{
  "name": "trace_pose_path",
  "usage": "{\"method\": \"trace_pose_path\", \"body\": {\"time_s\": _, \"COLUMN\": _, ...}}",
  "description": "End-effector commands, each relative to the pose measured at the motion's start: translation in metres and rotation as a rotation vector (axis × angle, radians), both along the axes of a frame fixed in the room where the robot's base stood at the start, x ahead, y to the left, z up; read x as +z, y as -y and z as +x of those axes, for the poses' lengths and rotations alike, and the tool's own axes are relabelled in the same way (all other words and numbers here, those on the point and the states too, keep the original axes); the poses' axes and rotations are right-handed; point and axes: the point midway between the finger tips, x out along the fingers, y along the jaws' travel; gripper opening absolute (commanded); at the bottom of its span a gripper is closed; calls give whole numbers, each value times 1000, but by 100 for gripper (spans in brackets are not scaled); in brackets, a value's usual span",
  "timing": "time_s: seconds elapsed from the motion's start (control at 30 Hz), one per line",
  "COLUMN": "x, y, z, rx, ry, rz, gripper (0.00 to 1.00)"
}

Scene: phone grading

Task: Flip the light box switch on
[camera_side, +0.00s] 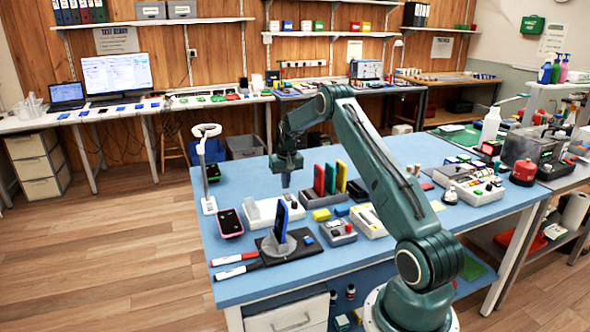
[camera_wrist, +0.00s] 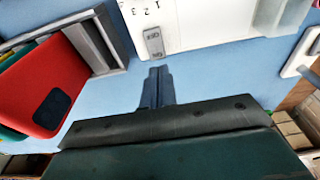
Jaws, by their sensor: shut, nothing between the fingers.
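A white box (camera_side: 262,221), likely the light box, stands on the blue table below and in front of my gripper (camera_side: 286,183). The wrist view shows its white top (camera_wrist: 205,22) printed with 1 2 3. A small grey oblong part (camera_wrist: 154,42) at its edge looks like the switch; which way it is set I cannot tell. My gripper's narrow fingers (camera_wrist: 157,74) are together and empty. They point down above the table, just short of the grey part in the wrist view, with no contact visible.
A grey rack (camera_wrist: 103,40) with red (camera_wrist: 45,85), green and yellow upright pieces stands close by on the left in the wrist view. A white lamp base (camera_side: 209,205) and a phone on a stand (camera_side: 281,222) are near the box.

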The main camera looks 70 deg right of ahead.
Motion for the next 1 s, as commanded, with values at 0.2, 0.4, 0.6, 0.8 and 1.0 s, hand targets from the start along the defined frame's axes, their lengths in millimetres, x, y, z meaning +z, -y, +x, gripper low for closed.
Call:
{"method": "trace_pose_path", "body": {"time_s": 0.2, "x": -2, "y": 0, "z": 0, "rx": 0, "ry": 0, "rz": 0, "gripper": 0}}
{"method": "trace_pose_path", "body": {"time_s": 0.4, "x": -4, "y": 0, "z": 0, "rx": 0, "ry": 0, "rz": 0, "gripper": 0}}
{"method": "trace_pose_path", "body": {"time_s": 0.6, "x": -7, "y": 0, "z": 0, "rx": 0, "ry": 0, "rz": 0, "gripper": 0}}
{"method": "trace_pose_path", "body": {"time_s": 0.8, "x": -9, "y": 0, "z": 0, "rx": 0, "ry": 0, "rz": 0, "gripper": 0}}
{"method": "trace_pose_path", "body": {"time_s": 1.0, "x": -11, "y": 0, "z": 0, "rx": 0, "ry": -1, "rz": 1, "gripper": 0}}
